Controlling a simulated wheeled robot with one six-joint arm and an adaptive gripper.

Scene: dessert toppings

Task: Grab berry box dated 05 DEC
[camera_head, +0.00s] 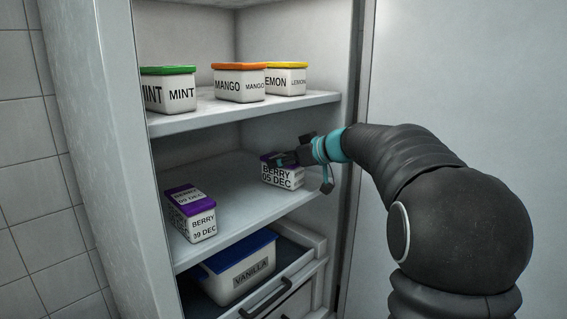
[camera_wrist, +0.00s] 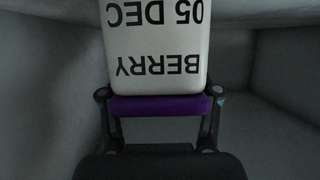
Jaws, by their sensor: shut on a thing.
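The berry box dated 05 DEC (camera_head: 283,177) is white with a purple lid. It is at the right of the middle shelf (camera_head: 240,190) in the head view. In the wrist view the same box (camera_wrist: 158,50) appears upside down, its BERRY 05 DEC label facing the camera. My gripper (camera_head: 283,159) is shut on this box near its lid, with a finger on each side in the wrist view. I cannot tell whether the box touches the shelf.
The upper shelf (camera_head: 215,112) holds a green-lidded mint box (camera_head: 169,90), an orange-lidded mango box (camera_head: 240,84) and a yellow-lidded lemon box (camera_head: 287,79). Below, a blue-lidded vanilla box (camera_head: 236,268) sits in a drawer. Cabinet walls flank the shelves. The middle shelf is clear between the berry boxes.

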